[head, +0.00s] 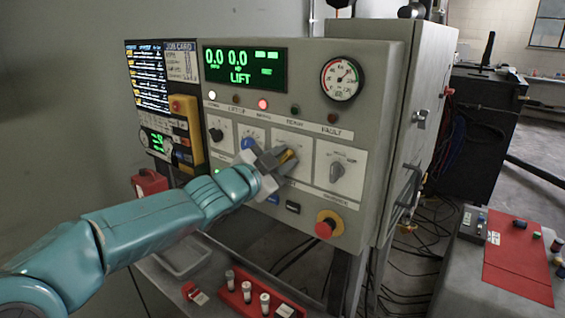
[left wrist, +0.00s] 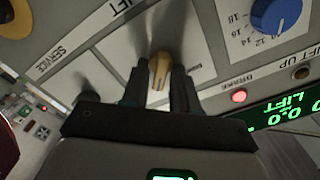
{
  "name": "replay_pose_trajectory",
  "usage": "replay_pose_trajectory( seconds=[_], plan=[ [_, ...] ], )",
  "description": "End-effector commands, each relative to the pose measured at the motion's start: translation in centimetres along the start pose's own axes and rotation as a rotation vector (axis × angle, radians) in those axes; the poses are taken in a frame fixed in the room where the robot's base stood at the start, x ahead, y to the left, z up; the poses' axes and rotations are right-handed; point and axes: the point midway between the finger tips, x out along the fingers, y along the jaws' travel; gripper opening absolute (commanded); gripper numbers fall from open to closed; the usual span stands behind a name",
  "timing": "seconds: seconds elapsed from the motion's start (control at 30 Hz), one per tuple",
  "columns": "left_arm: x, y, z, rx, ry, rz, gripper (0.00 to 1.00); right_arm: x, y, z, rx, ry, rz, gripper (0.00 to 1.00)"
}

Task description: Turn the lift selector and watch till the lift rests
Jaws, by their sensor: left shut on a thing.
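My left gripper (head: 275,160) reaches the control panel (head: 385,130) from the left. It is shut on the yellow lift selector knob (head: 289,156). In the left wrist view the knob (left wrist: 159,68) sits between the two dark fingers, under the LIFT label. The green display (head: 244,68) reads 0.0, 0.0 and LIFT. A red lamp (head: 263,104) and a white lamp (head: 212,96) are lit. The gripper hides part of the selector plate. My right gripper is not in view. The lift itself cannot be made out.
A service knob (head: 337,172) is right of the selector. A red emergency button (head: 326,226) is below it. A round gauge (head: 342,78) is at the upper right. A red toolbox (head: 149,183) and a bench with red-based parts (head: 247,292) lie below. A red mat (head: 519,258) is at right.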

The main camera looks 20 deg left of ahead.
Motion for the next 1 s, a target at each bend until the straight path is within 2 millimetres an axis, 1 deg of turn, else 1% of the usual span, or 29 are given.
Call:
replay_pose_trajectory(
  seconds=[0.53, 0.57, 0.87, 0.93, 1.0],
  plan=[
    [0.0, 0.0, 0.0, 0.023, 0.001, 0.001, 0.0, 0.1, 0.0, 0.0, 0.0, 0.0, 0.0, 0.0],
    [0.0, 0.0, 0.0, 0.023, 0.001, 0.001, 0.38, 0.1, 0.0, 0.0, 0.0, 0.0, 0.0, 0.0],
    [-0.1, 0.0, 0.0, 0.022, 0.0, 0.0, 0.38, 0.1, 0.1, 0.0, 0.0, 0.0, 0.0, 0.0],
    [-0.5, 0.0, 0.0, 0.022, 0.0, 0.0, 0.38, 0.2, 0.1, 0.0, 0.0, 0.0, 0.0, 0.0],
    [-1.4, 0.0, 0.1, 0.022, 0.0, -0.001, 0.38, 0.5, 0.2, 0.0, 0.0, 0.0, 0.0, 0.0]
  ],
)
